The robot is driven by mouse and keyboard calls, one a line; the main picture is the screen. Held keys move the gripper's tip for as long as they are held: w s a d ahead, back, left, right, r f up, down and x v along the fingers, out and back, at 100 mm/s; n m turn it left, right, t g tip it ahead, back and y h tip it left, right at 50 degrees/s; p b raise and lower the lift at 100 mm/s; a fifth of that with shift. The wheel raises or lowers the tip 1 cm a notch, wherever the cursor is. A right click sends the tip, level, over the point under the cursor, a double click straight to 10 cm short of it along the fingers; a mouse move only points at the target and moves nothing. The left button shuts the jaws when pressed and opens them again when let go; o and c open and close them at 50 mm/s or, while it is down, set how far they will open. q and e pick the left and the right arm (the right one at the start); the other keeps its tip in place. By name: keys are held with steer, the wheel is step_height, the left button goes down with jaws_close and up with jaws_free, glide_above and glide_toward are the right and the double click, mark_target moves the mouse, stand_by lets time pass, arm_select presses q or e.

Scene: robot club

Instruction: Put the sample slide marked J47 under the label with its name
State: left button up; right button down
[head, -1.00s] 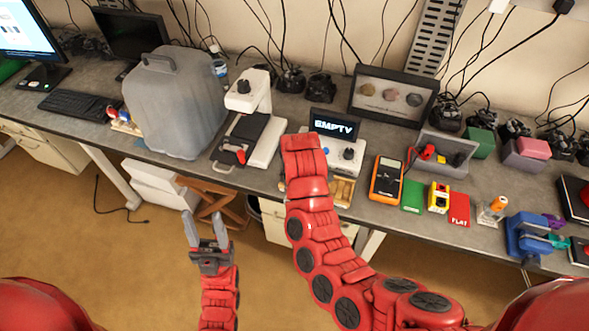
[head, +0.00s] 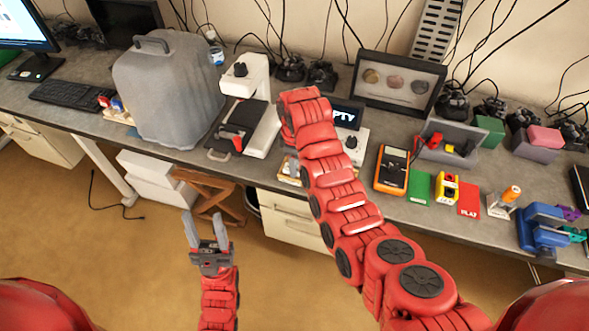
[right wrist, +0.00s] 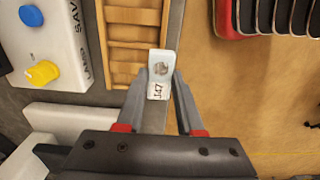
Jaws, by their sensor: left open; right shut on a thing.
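The sample slide marked J47 (right wrist: 160,68) is a small pale plate with a grey-brown spot and dark lettering. My right gripper (right wrist: 158,76) is shut on it, with one finger on each side. In the right wrist view the slide is beside a wooden slotted rack (right wrist: 124,45), over the desk's front edge. I cannot tell its height. In the head view my right arm hides most of that area, and the slide cannot be made out. My left gripper (head: 206,222) is open and empty, in front of the desk. No label reading J47 shows.
Behind my right arm stands a device with a partly hidden screen (head: 347,115); its yellow knob (right wrist: 43,72) shows in the wrist view. A white microscope (head: 247,80) is to the left. An orange multimeter (head: 392,169) and a framed display (head: 398,82) are to the right.

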steer(key=shift+w+b, duration=0.3)
steer(key=shift+w, duration=0.6)
steer(key=w+b, duration=0.1)
steer(key=b, duration=0.1)
steer(key=w+f+b, duration=0.1)
steer(key=b, duration=0.2)
steer(key=shift+w+a+r+b, duration=0.1)
steer(key=shift+w+r+b, duration=0.15)
steer(key=shift+b, duration=0.1)
steer(key=shift+f+b, duration=0.15)
steer(key=shift+b, duration=0.65)
steer(key=shift+w+b, duration=0.1)
steer(key=shift+b, duration=0.25)
steer(key=shift+f+p, duration=0.3)
steer(key=shift+p, duration=0.65)
steer(key=shift+f+b, duration=0.5)
steer(key=shift+f, duration=0.7)
steer(key=shift+f, duration=0.1)
